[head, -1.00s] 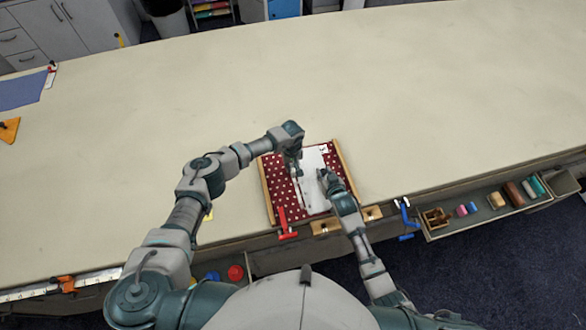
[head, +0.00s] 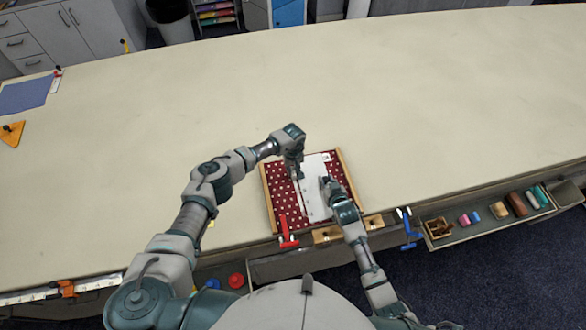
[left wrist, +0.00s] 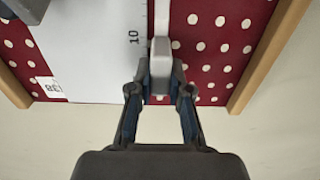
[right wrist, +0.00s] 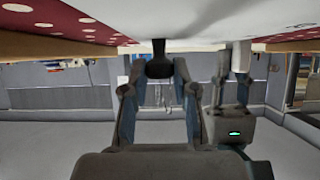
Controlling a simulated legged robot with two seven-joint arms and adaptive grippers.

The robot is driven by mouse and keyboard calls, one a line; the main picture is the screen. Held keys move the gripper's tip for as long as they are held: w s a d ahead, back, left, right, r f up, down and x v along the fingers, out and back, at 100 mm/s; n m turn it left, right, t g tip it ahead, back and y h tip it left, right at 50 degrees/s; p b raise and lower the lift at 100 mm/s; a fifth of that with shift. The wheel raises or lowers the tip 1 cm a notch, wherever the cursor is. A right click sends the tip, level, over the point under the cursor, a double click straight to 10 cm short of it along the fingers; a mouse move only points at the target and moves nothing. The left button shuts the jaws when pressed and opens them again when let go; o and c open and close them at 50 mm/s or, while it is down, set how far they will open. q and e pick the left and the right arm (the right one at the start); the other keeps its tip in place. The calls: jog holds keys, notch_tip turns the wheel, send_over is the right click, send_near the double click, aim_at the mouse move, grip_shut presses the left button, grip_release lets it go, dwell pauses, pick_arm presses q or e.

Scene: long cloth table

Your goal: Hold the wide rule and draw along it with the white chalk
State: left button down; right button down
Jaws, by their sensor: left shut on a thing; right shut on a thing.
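The wide rule (head: 314,203) is a white plate with printed numbers, lying on red polka-dot cloth (head: 281,190). It also shows in the left wrist view (left wrist: 95,55). My right gripper (head: 325,183) is shut on a dark knob (right wrist: 160,62) on the rule. My left gripper (head: 297,176) is shut on a pale, blocky piece, which I take for the white chalk (left wrist: 162,55), beside the rule's left edge in the head view. A pale upright piece in that gripper also shows in the right wrist view (right wrist: 241,57). The chalk's tip is hidden, so I cannot tell whether it touches the cloth.
Wooden strips (head: 268,205) border the cloth on both sides. A red clamp (head: 288,233) and a blue clamp (head: 409,228) sit at the table's front edge. An open drawer (head: 470,228) holds several coloured pieces at right.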

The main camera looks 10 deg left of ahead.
aim_at(304, 216)
pick_arm(q)
jog(key=shift+s+d, duration=0.35)
jog(key=shift+s, duration=0.55)
jog(key=shift+s+d, duration=0.4)
jog(key=shift+s, duration=0.5)
jog(key=shift+s+d, duration=0.35)
jog(key=shift+s, duration=0.55)
jog(key=shift+s, duration=0.15)
jog(key=shift+s+d, duration=0.35)
jog(key=shift+s, duration=0.4)
jog(key=shift+s+d, duration=0.25)
jog(key=shift+s, duration=0.35)
jog(key=shift+s+d, duration=0.3)
jog(key=shift+s, duration=0.35)
jog(key=shift+s+d, duration=0.25)
jog(key=shift+s, duration=0.35)
jog(key=shift+s, duration=0.1)
jog(key=shift+s+d, duration=0.4)
jog(key=shift+s, duration=0.45)
jog(key=shift+s, duration=0.1)
jog(key=shift+s+d, duration=0.4)
jog(key=shift+s, duration=0.45)
jog(key=shift+s+d, duration=0.35)
jog(key=shift+s, duration=0.5)
